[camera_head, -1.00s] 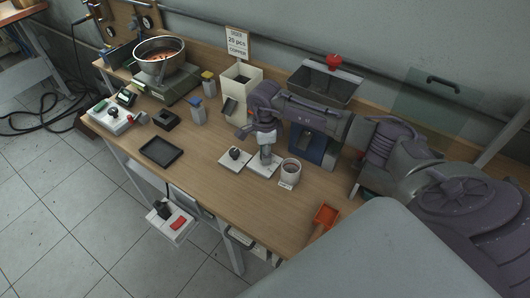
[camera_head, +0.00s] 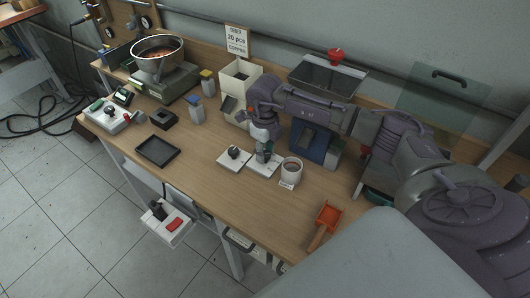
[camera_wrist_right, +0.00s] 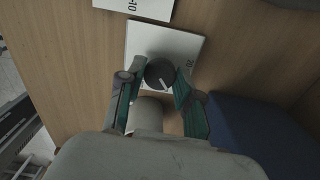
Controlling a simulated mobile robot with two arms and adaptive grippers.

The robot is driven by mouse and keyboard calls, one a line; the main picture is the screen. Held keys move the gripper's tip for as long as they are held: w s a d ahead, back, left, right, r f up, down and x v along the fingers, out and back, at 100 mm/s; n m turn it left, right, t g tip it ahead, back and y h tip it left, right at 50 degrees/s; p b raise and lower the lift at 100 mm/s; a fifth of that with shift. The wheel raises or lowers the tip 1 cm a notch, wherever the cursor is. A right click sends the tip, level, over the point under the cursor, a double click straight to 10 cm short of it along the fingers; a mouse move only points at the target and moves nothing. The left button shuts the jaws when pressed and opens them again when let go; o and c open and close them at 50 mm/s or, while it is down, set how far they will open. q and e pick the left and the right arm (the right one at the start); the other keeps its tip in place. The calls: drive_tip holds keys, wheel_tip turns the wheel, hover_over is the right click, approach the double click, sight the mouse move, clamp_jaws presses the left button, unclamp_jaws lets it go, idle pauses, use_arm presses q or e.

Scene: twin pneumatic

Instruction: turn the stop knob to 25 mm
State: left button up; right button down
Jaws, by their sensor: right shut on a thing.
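A dark round knob with a white pointer line (camera_wrist_right: 160,73) sits on a white plate (camera_wrist_right: 142,38); I take it for the stop knob. My right gripper (camera_wrist_right: 161,78) is shut on the knob, with a green-lined finger on each side. The pointer slants toward the lower right in the wrist view. A "20" mark shows on the plate's right side; other marks are hidden or too small to read. In the head view my right gripper (camera_head: 263,155) points down onto the right-hand white plate (camera_head: 270,171) and hides the knob. My left gripper is not in view.
A second white plate (camera_head: 227,165) with a dark knob (camera_head: 235,153) lies just left. A pale cup (camera_head: 291,171) stands close on the right. A black tray (camera_head: 158,151) lies left, with bare tabletop between.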

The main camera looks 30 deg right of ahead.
drive_tip(key=shift+m, duration=0.9)
drive_tip(key=c, duration=0.8)
unclamp_jaws()
wheel_tip(320, 180, up, 12)
drive_tip(key=shift+s+f, duration=0.1)
